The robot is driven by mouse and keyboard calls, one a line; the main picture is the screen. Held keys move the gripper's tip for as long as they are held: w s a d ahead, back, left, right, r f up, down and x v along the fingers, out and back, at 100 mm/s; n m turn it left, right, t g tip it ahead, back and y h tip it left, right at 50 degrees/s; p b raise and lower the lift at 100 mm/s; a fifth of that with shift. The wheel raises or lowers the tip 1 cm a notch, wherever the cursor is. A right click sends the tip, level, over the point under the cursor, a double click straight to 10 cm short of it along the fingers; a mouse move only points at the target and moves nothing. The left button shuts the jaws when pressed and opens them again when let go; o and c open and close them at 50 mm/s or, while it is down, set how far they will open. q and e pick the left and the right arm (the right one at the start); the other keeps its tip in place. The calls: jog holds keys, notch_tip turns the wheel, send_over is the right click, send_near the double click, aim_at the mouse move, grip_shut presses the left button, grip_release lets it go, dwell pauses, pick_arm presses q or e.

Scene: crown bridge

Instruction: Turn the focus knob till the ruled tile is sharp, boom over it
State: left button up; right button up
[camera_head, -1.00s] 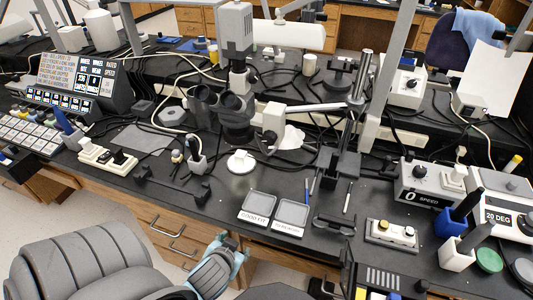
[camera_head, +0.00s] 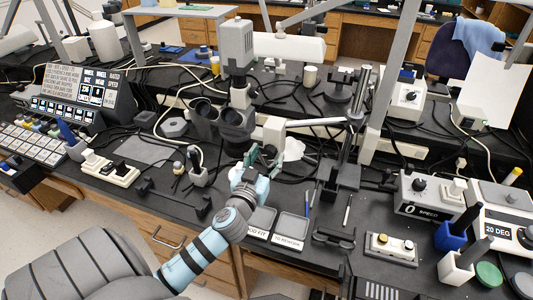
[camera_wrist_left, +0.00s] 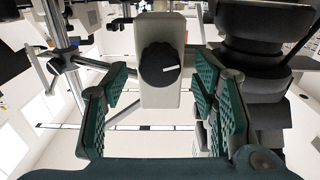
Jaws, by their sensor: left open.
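The stereo microscope (camera_head: 238,118) hangs from its boom near the middle of the bench, with a white focus block (camera_head: 272,129) on its right. In the left wrist view the black focus knob (camera_wrist_left: 160,65), with a white pointer line, sits on the pale focus block (camera_wrist_left: 160,30). My left gripper (camera_head: 262,155) is open just in front of the block. In the wrist view its green-padded fingers (camera_wrist_left: 160,92) stand apart on both sides of the knob, without visible contact. The ruled tile under the microscope is hidden behind my left gripper and arm. My right gripper is not in view.
The dark microscope body (camera_wrist_left: 262,60) is close to the right finger in the wrist view. Two grey trays (camera_head: 291,228) lie near the front edge. A speed box (camera_head: 428,195) and a blue holder (camera_head: 450,236) stand at right.

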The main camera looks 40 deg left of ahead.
pick_arm(q)
jog(key=shift+w, duration=0.35)
jog(key=shift+c, duration=0.2)
jog(key=c, duration=1.1)
jog(key=shift+m, duration=0.3)
